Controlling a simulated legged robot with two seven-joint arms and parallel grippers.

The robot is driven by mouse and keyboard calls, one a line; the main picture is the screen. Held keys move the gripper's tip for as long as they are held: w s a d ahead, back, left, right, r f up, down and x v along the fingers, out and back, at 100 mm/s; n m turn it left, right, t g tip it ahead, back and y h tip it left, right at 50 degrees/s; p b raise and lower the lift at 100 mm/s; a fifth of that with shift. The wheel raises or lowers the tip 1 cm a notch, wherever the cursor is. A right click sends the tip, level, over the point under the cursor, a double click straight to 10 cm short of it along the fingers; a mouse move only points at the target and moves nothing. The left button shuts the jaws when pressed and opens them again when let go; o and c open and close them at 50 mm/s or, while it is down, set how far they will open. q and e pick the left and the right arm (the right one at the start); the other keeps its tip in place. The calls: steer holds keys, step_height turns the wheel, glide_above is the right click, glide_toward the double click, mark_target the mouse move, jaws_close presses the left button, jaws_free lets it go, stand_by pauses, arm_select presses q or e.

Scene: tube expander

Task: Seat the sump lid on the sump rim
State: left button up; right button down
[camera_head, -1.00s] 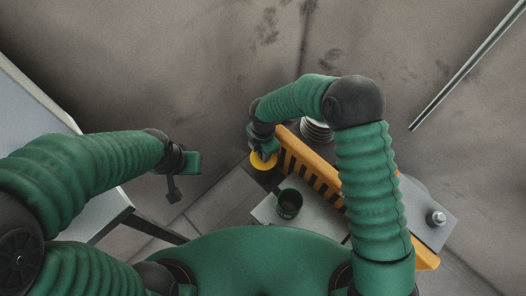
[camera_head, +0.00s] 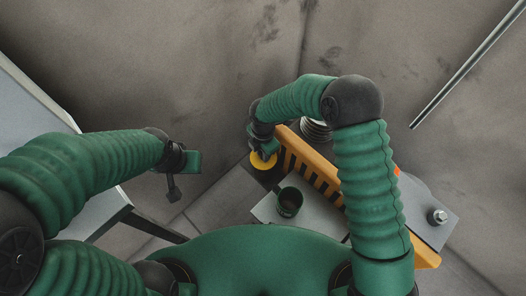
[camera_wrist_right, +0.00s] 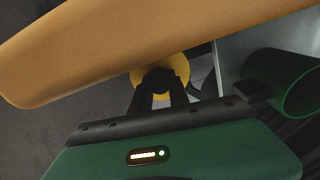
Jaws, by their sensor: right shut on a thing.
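The sump lid appears to be the yellow disc (camera_head: 263,162) at the left end of an orange slotted rail. In the right wrist view the yellow disc (camera_wrist_right: 180,70) has a dark round knob (camera_wrist_right: 161,79) in its middle. My right gripper (camera_wrist_right: 160,92) is shut on that knob, with its two dark fingers on either side. I cannot make out the sump rim, and I cannot tell whether the disc touches anything below. My left gripper (camera_head: 173,188) hangs away to the left, apart from the disc; its finger gap does not show.
The orange rail (camera_head: 315,168) stands close beside my right gripper. A dark green cup (camera_head: 289,202) sits on a grey plate (camera_head: 318,215). Pale stacked rings (camera_head: 317,130) are behind the rail. A metal knob (camera_head: 437,217) is at right. A grey table (camera_head: 30,110) is at left.

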steer(key=shift+r, duration=0.1)
stand_by(0.3)
steer(key=shift+p, duration=0.3)
steer(key=shift+f, duration=0.45)
stand_by(0.6)
stand_by(0.3)
steer(key=c, duration=1.2)
jaws_free()
steer(key=shift+o, duration=0.2)
steer(key=o, duration=0.4)
